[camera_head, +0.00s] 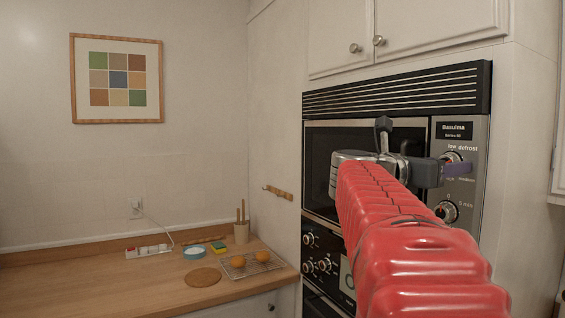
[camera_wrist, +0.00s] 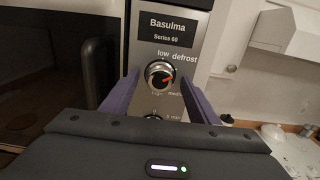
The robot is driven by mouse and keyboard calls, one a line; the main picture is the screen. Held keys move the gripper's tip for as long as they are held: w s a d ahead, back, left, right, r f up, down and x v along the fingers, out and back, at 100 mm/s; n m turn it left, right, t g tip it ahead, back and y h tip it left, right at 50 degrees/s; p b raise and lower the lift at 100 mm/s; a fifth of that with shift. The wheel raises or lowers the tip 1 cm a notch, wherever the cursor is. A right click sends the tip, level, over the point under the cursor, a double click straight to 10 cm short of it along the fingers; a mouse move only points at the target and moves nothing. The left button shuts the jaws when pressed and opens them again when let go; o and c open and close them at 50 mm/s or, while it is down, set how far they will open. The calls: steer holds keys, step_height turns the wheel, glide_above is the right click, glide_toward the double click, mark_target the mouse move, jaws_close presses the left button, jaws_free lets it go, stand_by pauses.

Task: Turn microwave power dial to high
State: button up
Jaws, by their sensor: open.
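The microwave power dial (camera_wrist: 160,74) is a round black-and-silver knob on the steel control panel, with low and defrost printed above it. In the head view the dial (camera_head: 453,157) is partly hidden by my gripper (camera_head: 455,170).
A second dial (camera_head: 447,211), the timer, sits just below. The microwave door (camera_head: 322,150) and a dark handle lie left of the panel. An oven with several knobs (camera_head: 309,240) is underneath. A wooden counter (camera_head: 100,285) holds a cooling rack and small items.

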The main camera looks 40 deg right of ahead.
steer(key=shift+c, duration=0.2)
steer(key=c, duration=1)
steer(key=shift+m, duration=0.4)
steer(key=m, duration=1.6)
steer(key=shift+w, duration=0.15)
steer(key=m, duration=0.7)
